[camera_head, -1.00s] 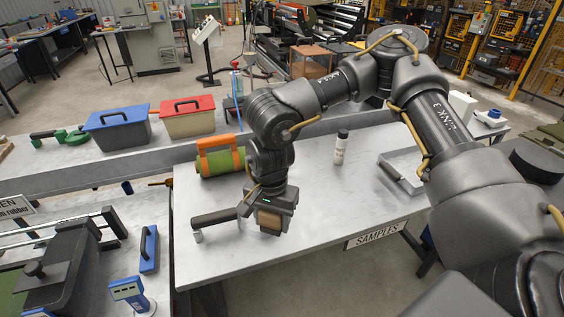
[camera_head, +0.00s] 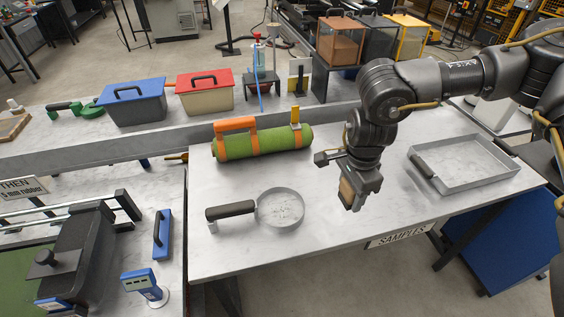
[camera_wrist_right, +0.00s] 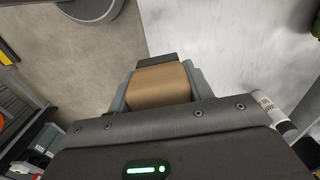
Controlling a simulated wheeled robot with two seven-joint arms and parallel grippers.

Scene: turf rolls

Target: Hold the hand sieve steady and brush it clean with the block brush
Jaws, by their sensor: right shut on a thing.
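The hand sieve (camera_head: 301,214) lies on the light bench top with its dark handle (camera_head: 230,209) pointing left. Pale specks show inside its round rim. My right gripper (camera_head: 354,193) is shut on the block brush (camera_head: 347,194), a tan block, to the right of the sieve and apart from it. In the right wrist view the brush (camera_wrist_right: 158,84) sits between the fingers, with its bristle side not clear to see. My left gripper is in no view, and nothing grips the sieve handle.
A green turf roll with orange straps (camera_head: 262,145) lies behind the sieve. A metal tray (camera_head: 478,178) is at the right. A blue-handled tool (camera_head: 162,234) lies on the left bench. The bench around the sieve is clear.

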